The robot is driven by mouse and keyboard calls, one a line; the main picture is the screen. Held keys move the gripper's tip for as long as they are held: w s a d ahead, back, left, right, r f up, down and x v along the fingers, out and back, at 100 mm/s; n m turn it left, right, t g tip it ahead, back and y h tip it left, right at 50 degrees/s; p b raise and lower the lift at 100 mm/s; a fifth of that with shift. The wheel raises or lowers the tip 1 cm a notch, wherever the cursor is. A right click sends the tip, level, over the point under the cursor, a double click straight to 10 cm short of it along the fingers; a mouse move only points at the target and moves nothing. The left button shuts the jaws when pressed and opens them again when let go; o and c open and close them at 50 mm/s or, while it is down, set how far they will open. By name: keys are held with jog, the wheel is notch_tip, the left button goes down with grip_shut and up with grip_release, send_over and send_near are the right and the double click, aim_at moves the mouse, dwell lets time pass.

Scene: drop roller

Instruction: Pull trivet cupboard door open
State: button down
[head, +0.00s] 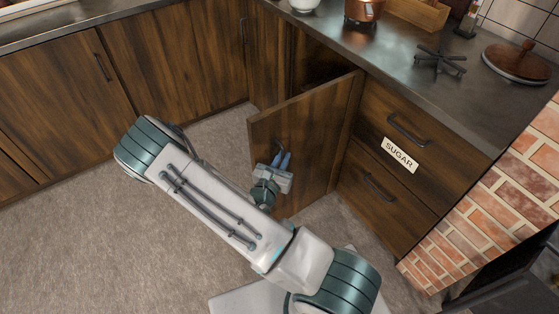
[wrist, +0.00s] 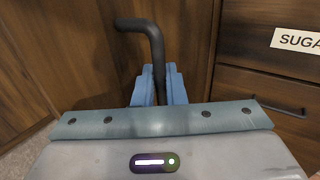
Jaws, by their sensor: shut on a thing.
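The cupboard door (head: 305,125) is a dark wood panel that stands well open in the head view, swung out into the room. A dark gap shows behind it. The door also fills the middle of the wrist view (wrist: 90,60). Its handle (wrist: 142,26) is a dark bent bar. My gripper (head: 282,161) is at the door's outer face, its blue fingers (wrist: 157,85) shut on the handle. The lower part of the handle is hidden between the fingers. The trivet (head: 440,62) is a dark, several-armed stand on the counter.
Drawers with a SUGAR label (head: 400,155) are right of the door. A brick wall (head: 490,205) stands farther right. Other cupboards (head: 60,90) line the left. The counter holds a lidded pan (head: 517,62) and a copper pot (head: 363,10). The grey floor (head: 90,240) is clear at left.

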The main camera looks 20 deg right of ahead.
jog(key=shift+d+r, duration=0.1)
jog(key=shift+d, duration=0.25)
jog(key=c, duration=1.8)
grip_release()
jog(key=shift+o, duration=0.9)
jog(key=shift+d, duration=0.2)
jog(key=shift+a, duration=0.4)
jog(key=v, duration=1.3)
jog(key=shift+s+a, duration=0.2)
